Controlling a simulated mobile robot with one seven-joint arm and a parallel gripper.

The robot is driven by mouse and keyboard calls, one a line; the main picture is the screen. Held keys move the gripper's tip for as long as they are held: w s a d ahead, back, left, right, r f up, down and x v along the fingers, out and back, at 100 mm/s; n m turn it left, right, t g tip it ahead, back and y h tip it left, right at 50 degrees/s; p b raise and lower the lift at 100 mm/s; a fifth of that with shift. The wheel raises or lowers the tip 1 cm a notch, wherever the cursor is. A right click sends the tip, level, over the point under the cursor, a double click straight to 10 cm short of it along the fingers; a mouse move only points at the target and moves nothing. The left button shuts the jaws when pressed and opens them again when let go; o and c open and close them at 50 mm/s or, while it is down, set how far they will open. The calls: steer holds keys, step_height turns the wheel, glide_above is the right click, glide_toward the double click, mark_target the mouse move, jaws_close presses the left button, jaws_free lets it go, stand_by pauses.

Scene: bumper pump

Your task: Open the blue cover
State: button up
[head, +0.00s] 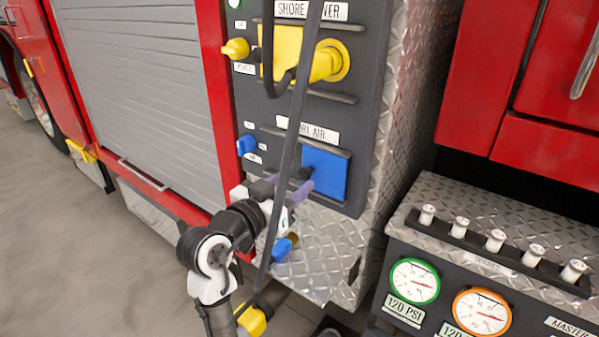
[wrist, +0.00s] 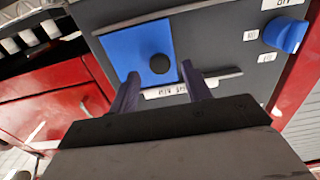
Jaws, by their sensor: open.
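The blue cover (head: 327,178) is a flat square plate on the dark panel of the truck, under the label ending in "AIR". It looks shut against the panel. It also shows in the wrist view (wrist: 130,50), with a round black knob (wrist: 160,63) on its face. My gripper (head: 291,187) is at the cover's left side in the head view. In the wrist view my gripper (wrist: 158,76) has its two purple fingers apart, one on each side of the black knob. Whether the fingers touch the cover or knob I cannot tell.
A blue switch (head: 246,145) sits left of the cover. The yellow shore power cover (head: 305,52) is above. A dark cable (head: 289,140) hangs in front of the panel, and a blue connector (head: 283,248) hangs below. A pump panel with gauges (head: 414,282) stands at right.

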mark_target(301, 175)
steer(key=shift+x, duration=1.6)
jaws_close()
steer(key=shift+a, duration=0.15)
